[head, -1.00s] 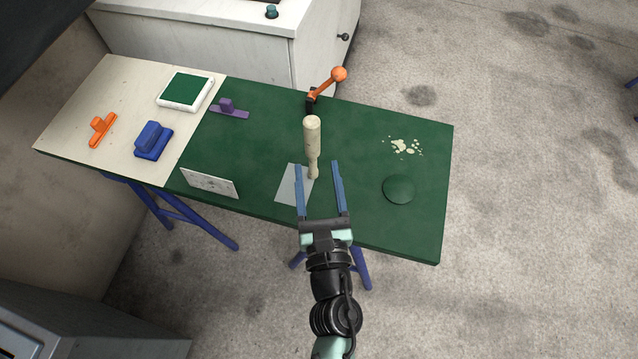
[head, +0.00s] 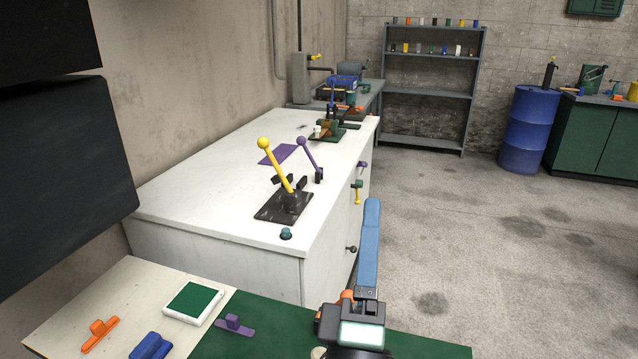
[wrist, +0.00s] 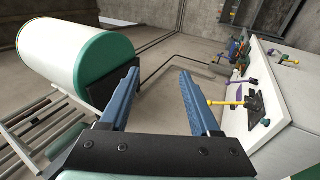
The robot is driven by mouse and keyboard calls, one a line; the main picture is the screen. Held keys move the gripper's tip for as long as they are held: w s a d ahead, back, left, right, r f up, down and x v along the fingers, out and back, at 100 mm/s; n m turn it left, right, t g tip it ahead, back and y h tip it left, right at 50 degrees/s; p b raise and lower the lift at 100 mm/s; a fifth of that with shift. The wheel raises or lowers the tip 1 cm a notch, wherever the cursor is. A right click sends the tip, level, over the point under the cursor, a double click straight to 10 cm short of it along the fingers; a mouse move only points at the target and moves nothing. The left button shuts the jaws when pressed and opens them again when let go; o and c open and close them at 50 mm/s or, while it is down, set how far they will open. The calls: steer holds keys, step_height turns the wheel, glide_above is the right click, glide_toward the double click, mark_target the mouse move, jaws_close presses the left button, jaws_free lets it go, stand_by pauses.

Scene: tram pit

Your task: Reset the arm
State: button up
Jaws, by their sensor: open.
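My gripper (wrist: 153,100) is open and empty in the wrist view, its two blue fingers wide apart with bare floor and wall behind them. In the head view my gripper (head: 369,248) is raised above the green-topped table (head: 262,322) and seen side-on, with its blue fingers overlapping. My arm hides the orange-knobbed lever and most of the wooden-handled tool on the table.
A white cabinet (head: 220,215) with a yellow lever (head: 276,165) and purple lever (head: 309,154) stands beyond the table. An orange clamp (head: 99,334), blue block (head: 151,346) and green pad (head: 193,301) lie at left. A large green-and-white cylinder (wrist: 75,65) shows in the wrist view.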

steer(key=s+a+r+m+t+y+p, duration=0.1)
steer(key=r+m, duration=0.4)
steer(key=r, duration=0.5)
steer(key=s+a+r+m+t+y+p, duration=0.1)
steer(key=s+a+r+m+t+p, duration=0.1)
steer(key=s+r+m, duration=0.4)
steer(key=s+a+r+m+t+y+p, duration=0.1)
steer(key=r+m, duration=0.4)
steer(key=r, duration=1.1)
steer(key=shift+s+a+m+y+p, duration=0.3)
steer(key=shift+s+a+y+p, duration=0.2)
steer(key=shift+s+a+p, duration=0.6)
steer(key=shift+d, duration=0.15)
